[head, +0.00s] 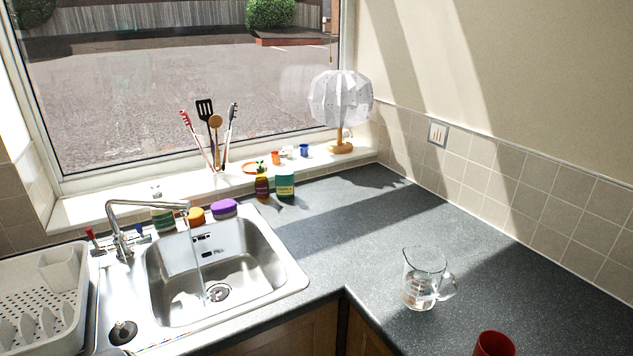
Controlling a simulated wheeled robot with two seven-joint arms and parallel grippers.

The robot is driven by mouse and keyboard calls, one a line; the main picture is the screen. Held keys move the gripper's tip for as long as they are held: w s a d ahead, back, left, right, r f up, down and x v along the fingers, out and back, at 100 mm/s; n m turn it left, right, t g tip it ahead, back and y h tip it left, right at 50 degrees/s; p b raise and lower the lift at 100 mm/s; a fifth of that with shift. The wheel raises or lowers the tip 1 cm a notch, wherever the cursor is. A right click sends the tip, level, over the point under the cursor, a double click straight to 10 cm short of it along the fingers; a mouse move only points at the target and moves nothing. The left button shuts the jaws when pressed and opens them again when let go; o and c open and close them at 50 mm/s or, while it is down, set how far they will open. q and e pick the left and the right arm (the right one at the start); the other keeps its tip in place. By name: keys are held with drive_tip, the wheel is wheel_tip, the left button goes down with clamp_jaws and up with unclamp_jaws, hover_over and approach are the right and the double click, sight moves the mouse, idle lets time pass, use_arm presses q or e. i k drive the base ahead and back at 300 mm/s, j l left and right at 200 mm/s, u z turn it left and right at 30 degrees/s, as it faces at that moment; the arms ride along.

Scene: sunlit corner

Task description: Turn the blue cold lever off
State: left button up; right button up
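The chrome tap (118,240) stands behind the left side of the steel sink (275,255). Its curved spout reaches right over the basin. A thin stream of water (198,262) runs from the spout towards the drain (217,292). The blue cold lever (139,228) is a small blue-tipped handle on the right of the tap. The red-tipped lever (89,234) is on the tap's left. The blue lever's exact angle is too small to tell. Neither of my grippers can be made out in the head view.
A white dish rack (40,290) stands left of the sink. A black plug (122,331) lies at the sink's front left. Sponges and bottles, including a green one (285,186), stand behind the basin. A glass jug (421,278) and red cup (493,344) are on the right worktop. The middle worktop is clear.

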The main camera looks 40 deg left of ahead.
sight(141, 239)
drive_tip(key=u, duration=2.35)
drive_tip(key=i+j, duration=0.35)
drive_tip(key=i, duration=0.15)
drive_tip(key=i+j, duration=0.3)
drive_tip(key=i, duration=0.15)
drive_tip(key=k+z, duration=0.3)
drive_tip(key=k, duration=0.7)
drive_tip(key=i+j, duration=0.1)
drive_tip(key=i+j+z, duration=0.1)
drive_tip(key=j, duration=0.25)
drive_tip(key=i+l+u, duration=0.2)
drive_tip(key=i, duration=0.2)
drive_tip(key=i+l+u, duration=0.2)
drive_tip(key=i+l, duration=0.1)
drive_tip(key=i, duration=0.1)
